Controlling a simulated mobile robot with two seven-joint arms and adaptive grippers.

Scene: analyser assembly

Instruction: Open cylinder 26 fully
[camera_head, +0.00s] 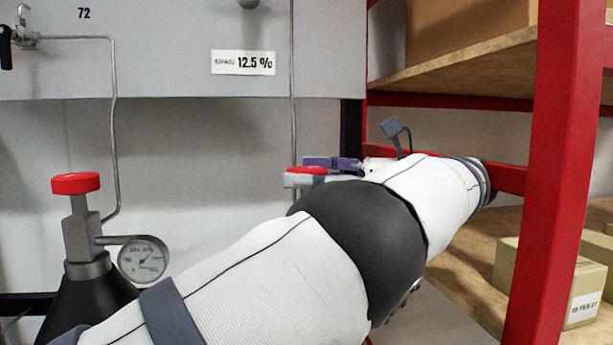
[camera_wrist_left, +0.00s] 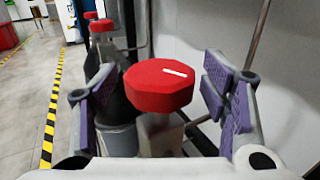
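A red faceted valve knob (camera_wrist_left: 160,84) with a white mark on top sits on a metal stem in the left wrist view. In the head view this knob (camera_head: 306,170) shows just past my left forearm, which hides the cylinder below. My left gripper (camera_wrist_left: 157,92) is open, with purple-padded fingers on either side of the knob and a visible gap at each side. It also shows in the head view (camera_head: 318,168), partly hidden by my arm. I cannot read number 26 anywhere. My right gripper is not in view.
Another cylinder with a red knob (camera_head: 76,183) and a pressure gauge (camera_head: 143,258) stands at left. A grey panel (camera_head: 170,60) reads "72" and "12.5 %". A red rack post (camera_head: 555,170) and boxes (camera_head: 585,290) are at right. Thin pipes (camera_head: 292,120) run down the wall.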

